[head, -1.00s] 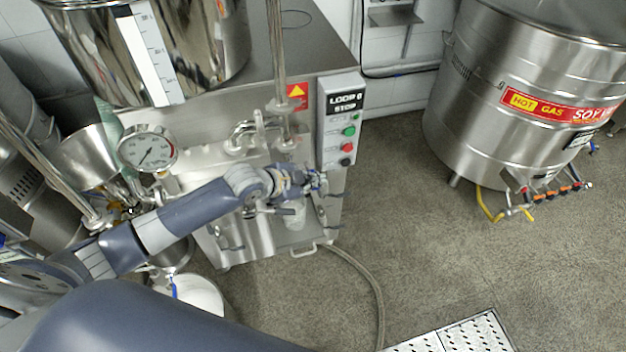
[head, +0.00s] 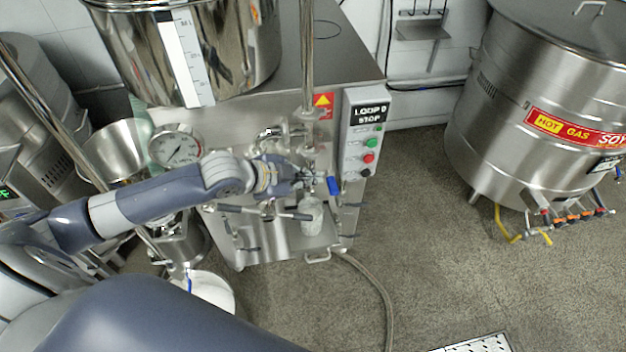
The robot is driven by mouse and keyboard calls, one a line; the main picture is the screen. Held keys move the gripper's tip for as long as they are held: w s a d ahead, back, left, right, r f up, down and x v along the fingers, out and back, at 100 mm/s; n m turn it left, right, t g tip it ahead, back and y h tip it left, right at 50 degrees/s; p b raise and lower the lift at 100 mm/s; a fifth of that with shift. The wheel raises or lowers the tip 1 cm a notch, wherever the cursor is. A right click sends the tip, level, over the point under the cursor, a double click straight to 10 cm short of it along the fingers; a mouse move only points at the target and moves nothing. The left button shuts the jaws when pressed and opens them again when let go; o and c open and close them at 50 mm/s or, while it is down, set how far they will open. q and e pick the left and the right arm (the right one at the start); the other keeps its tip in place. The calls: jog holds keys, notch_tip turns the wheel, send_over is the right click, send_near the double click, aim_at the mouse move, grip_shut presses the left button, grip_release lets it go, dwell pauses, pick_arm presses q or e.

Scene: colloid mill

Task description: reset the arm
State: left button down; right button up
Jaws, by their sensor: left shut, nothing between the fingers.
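My left arm comes in from the left, and my left gripper (head: 308,178) is in front of the steel colloid mill cabinet (head: 270,238). The gripper is small and dark in the picture, shut and empty. A blue-handled valve lever (head: 333,186) is just right of the fingertips; I cannot tell whether they touch. A clear jar (head: 312,215) stands below the gripper. The control box (head: 366,135) with green, red and black buttons is up and to the right. My right gripper is out of view.
A pressure gauge (head: 175,147) and steel funnel (head: 115,150) are left, close above my arm. A large steel hopper (head: 205,50) is above. A white bucket (head: 212,290) stands below. A hose (head: 383,305) lies on the floor. A gas cooker (head: 545,110) stands right, with open floor between.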

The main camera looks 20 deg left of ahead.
pick_arm(q)
jog(key=shift+d+f, duration=0.1)
dwell(0.4)
jog(key=s+d+f+n+g+y, duration=0.1)
jog(key=s+d+f+n, duration=0.15)
jog(key=s, duration=0.25)
jog(key=s+d+f+n+g, duration=0.1)
jog(key=s+d+f, duration=0.1)
jog(key=s+d, duration=0.2)
jog(key=s+a+f+n+g+y, duration=0.2)
jog(key=s+a+n, duration=0.15)
jog(key=s, duration=0.45)
jog(key=s+a+f+n+g+y, duration=0.1)
jog(key=s+a+f+n+y, duration=0.1)
jog(key=s+n, duration=0.45)
jog(key=s+f+m+g, duration=0.2)
jog(key=s+f, duration=0.1)
jog(key=f, duration=2.3)
jog(key=s+a+f, duration=0.3)
jog(key=s+f, duration=1.3)
jog(key=s, duration=0.1)
jog(key=shift+g, duration=0.4)
jog(key=shift+m, duration=0.25)
